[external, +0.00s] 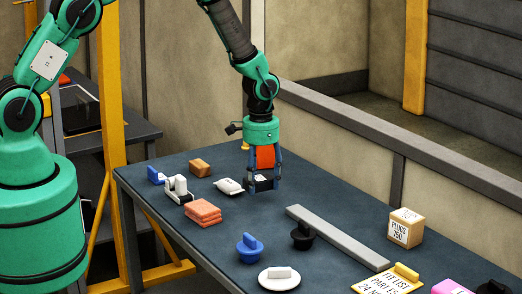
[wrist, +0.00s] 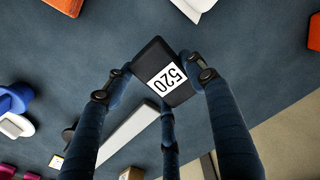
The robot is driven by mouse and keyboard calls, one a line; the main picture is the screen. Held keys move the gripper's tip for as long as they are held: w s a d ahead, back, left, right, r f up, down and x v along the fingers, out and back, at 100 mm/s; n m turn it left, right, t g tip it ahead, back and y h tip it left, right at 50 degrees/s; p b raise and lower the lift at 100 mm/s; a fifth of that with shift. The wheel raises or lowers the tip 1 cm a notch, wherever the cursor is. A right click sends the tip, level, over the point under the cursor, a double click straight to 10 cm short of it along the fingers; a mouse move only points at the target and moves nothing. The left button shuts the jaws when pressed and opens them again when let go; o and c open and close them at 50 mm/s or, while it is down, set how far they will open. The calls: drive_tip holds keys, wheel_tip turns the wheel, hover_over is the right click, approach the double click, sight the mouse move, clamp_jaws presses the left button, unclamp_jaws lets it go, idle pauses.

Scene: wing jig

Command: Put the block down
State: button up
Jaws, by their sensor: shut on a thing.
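The black block (wrist: 163,62) has a white label reading 520 and sits between the fingers of my gripper (wrist: 168,82). My gripper is shut on it, with blue fingers on either side and a further finger at the lower edge in the wrist view. In the external view my gripper (external: 264,188) points straight down over the back part of the dark table (external: 235,213), and the block shows between its fingers. Whether the block's underside touches the table is hard to tell.
A white pouch (external: 229,186) lies just left of my gripper. A long grey bar (external: 340,238), black knob (external: 302,236) and blue knob (external: 249,248) are nearer the camera. Bare table surrounds the fingers.

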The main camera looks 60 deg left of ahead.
drive_tip(key=shift+d, duration=0.1)
drive_tip(key=shift+n, duration=0.7)
drive_tip(key=d, duration=0.6)
drive_tip(key=d+p, duration=0.1)
drive_tip(key=d, duration=0.5)
drive_tip(key=w+d, duration=0.1)
drive_tip(key=d, duration=0.5)
drive_tip(key=shift+r, duration=0.15)
drive_tip(key=shift+w+d, duration=0.1)
drive_tip(key=shift+w, duration=0.05)
drive_tip(key=p, duration=0.2)
hover_over(354, 222)
drive_tip(key=shift+w+f, duration=0.15)
drive_tip(key=shift+f, duration=0.55)
drive_tip(key=shift+f+p, duration=0.3)
drive_tip(key=shift+f, duration=1.5)
drive_tip(key=shift+f, duration=0.1)
drive_tip(key=o, duration=1.7)
